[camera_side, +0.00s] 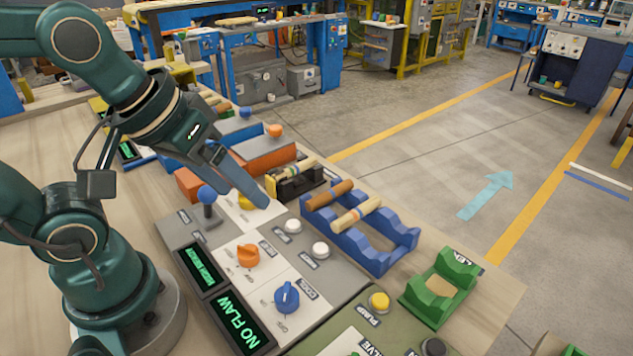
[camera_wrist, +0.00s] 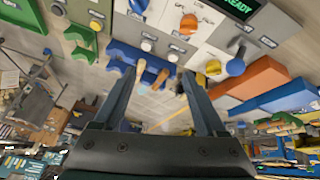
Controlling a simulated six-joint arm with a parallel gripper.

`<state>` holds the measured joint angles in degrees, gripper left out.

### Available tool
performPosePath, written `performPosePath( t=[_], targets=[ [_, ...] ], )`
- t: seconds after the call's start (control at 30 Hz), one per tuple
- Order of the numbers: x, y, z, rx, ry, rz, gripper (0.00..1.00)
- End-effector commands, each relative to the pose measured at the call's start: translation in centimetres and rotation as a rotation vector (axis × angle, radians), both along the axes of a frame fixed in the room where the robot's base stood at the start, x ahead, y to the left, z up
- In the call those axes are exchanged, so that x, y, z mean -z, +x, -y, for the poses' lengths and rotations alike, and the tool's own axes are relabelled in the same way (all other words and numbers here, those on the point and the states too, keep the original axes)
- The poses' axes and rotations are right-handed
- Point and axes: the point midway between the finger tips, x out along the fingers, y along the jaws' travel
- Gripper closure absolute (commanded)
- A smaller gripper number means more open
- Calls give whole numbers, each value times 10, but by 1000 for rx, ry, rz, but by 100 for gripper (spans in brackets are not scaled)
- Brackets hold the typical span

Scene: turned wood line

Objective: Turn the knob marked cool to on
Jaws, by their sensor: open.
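The blue knob (camera_side: 287,297) beside the COOL label (camera_side: 309,290) is on a white plate at the front of the grey panel. Its raised grip points roughly toward the back of the panel; I cannot read its setting surely. A blue knob (camera_wrist: 138,5), cut by the top edge, also shows in the wrist view. My gripper (camera_side: 262,198) is open and empty, above the panel near the yellow knob (camera_side: 245,202), behind and apart from the blue knob. In the wrist view, my gripper (camera_wrist: 158,73) has its two fingers spread.
An orange knob (camera_side: 248,256) sits between the yellow and blue knobs. A blue-balled lever (camera_side: 207,196) and two white buttons (camera_side: 320,249) are close by. A blue rack (camera_side: 385,258) with turned wood pieces and a green holder (camera_side: 440,289) stand right. A screen (camera_side: 240,322) reads NO FLAW.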

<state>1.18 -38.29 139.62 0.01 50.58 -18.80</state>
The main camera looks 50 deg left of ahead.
Motion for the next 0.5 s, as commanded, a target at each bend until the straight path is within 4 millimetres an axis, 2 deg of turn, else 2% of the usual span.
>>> performPosePath(
  t=[0.23,0.5],
  targets=[
    [18,20,23,-192,-123,-155,26],
    [63,28,58,-307,-127,-370,26]
  ],
)
